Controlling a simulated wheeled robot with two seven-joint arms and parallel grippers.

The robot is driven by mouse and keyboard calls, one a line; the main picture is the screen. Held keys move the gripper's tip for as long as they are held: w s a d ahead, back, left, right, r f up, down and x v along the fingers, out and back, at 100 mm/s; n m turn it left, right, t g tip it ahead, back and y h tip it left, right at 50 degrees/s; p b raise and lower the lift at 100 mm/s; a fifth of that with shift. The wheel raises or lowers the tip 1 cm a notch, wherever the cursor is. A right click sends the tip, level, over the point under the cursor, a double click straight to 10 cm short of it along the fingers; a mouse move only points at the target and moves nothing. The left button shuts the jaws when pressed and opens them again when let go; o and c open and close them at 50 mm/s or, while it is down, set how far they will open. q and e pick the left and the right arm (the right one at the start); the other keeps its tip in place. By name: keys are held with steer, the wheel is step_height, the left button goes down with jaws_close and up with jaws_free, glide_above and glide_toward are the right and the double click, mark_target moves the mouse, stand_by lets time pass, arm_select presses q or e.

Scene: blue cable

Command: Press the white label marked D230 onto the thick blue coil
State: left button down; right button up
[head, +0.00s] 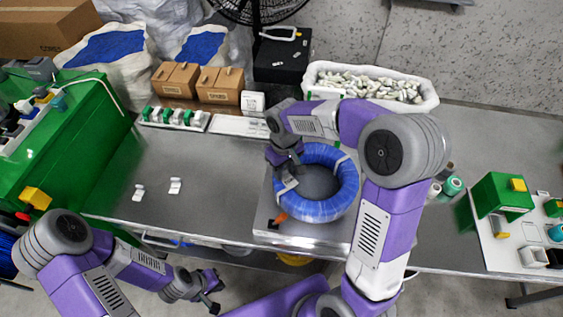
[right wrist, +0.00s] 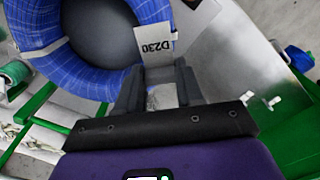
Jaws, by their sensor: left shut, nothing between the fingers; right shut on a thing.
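The thick blue coil (head: 343,192) lies flat on a metal platform at the middle of the table. In the right wrist view the coil (right wrist: 85,75) fills the upper left. My right gripper (head: 286,163) is over the coil's left side. My left gripper (head: 211,292) is shut and empty, low in front of the table.
Two small white pieces (head: 175,186) lie on the bare table at left. A rack of green and white parts (head: 173,119), cartons (head: 219,86) and a white bin (head: 318,81) stand behind. A green machine (head: 75,130) stands at left, with spools (head: 452,186) at right.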

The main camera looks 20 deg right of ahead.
mark_target(284, 175)
steer(key=shift+s+f+b, duration=0.15)
steer(key=shift+f+b, duration=0.4)
steer(key=shift+f, duration=0.25)
steer(key=shift+f+b, duration=0.75)
steer(key=shift+f, duration=0.15)
steer(key=shift+f+b, duration=0.7)
steer(key=shift+f, duration=0.3)
steer(key=shift+f+b, duration=0.4)
steer(key=shift+f, duration=0.45)
steer(key=o, duration=1.2)
steer(key=shift+r+p, duration=3)
steer(key=shift+r, duration=0.6)
